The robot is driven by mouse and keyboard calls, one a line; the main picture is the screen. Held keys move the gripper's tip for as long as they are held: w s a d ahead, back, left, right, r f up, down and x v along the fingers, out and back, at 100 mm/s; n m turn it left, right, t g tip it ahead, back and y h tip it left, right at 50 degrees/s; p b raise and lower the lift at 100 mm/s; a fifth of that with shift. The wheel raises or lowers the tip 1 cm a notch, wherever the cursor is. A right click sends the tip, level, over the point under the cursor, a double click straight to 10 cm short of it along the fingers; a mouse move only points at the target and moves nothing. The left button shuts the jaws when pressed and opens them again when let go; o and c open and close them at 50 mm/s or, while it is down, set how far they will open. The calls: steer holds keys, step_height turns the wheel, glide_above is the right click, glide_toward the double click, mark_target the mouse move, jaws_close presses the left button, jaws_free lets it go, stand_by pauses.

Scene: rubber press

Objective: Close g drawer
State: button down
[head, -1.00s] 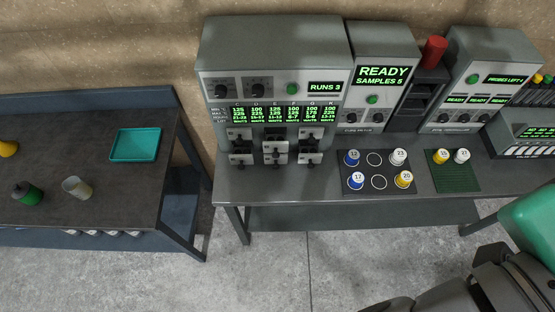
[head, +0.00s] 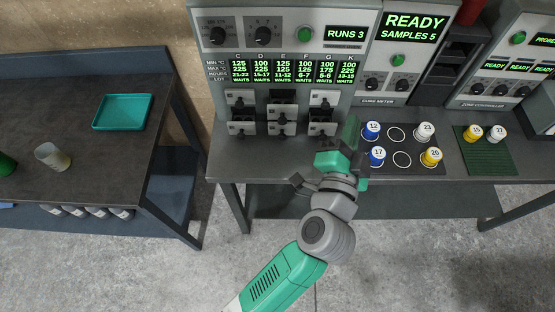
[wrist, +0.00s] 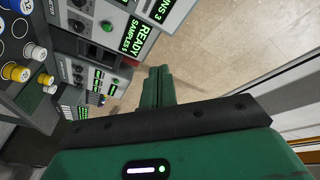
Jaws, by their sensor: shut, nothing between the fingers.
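The press cabinet (head: 290,60) has two rows of small grey drawers under its screen, which lists columns C, D, E, F, G and K. The upper middle drawer (head: 281,112) appears to stick out, with a dark gap above it. The upper right drawer (head: 322,99) and lower right drawer (head: 322,129) are nearest my gripper. Letters on the drawer fronts are too small to read, so I cannot tell which is G. My gripper (head: 352,132) is shut and empty, right of the drawers at the bench front. Its closed fingers (wrist: 156,88) show in the wrist view.
A dark mat (head: 390,146) with blue, white and yellow cups lies right of my gripper. Beyond it is a green mat (head: 488,155) with two cups. A side table (head: 85,165) with a teal tray (head: 122,112) stands left across a floor gap.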

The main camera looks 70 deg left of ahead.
steer(key=s+a+f+m+g+y+b, duration=0.1)
steer(key=s+a+f+m+g+b, duration=0.2)
steer(key=f, duration=0.8)
steer(key=s+a+f+b, duration=0.2)
steer(key=s+f, duration=0.3)
steer(key=f, duration=0.5)
steer(key=m+g+b, duration=0.2)
steer(key=m, duration=0.1)
glide_toward(281, 139)
steer(key=x, duration=0.7)
steer(key=shift+s, duration=0.15)
steer(key=shift+t, duration=0.4)
